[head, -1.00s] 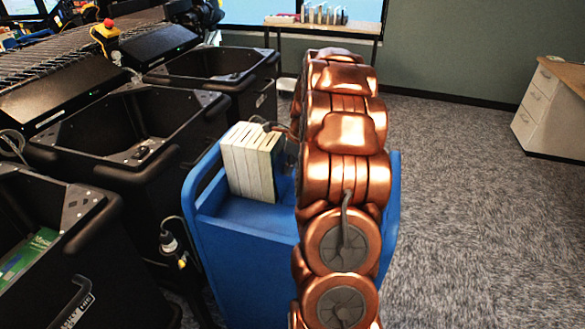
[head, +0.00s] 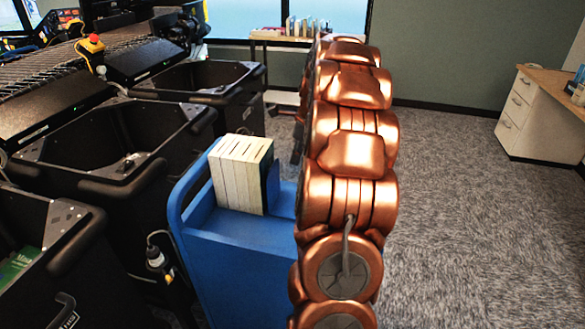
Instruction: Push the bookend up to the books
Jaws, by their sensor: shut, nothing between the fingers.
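A row of pale books (head: 238,180) stands upright on the top of the blue cart (head: 235,255), near its left side. A thin dark upright piece (head: 272,186) shows at the right end of the row, close against it; I cannot tell whether it is the bookend or a dark cover. No other bookend can be made out. My copper arm rises in front of the cart's right part and hides it. My gripper is hidden behind the arm; only a dark sliver shows at the arm's left edge.
Black bins (head: 110,150) stand close along the cart's left side, below the roller conveyor (head: 60,65). A white drawer cabinet (head: 540,115) stands at the far right. A shelf with small items (head: 305,35) is at the back. Carpet at right is clear.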

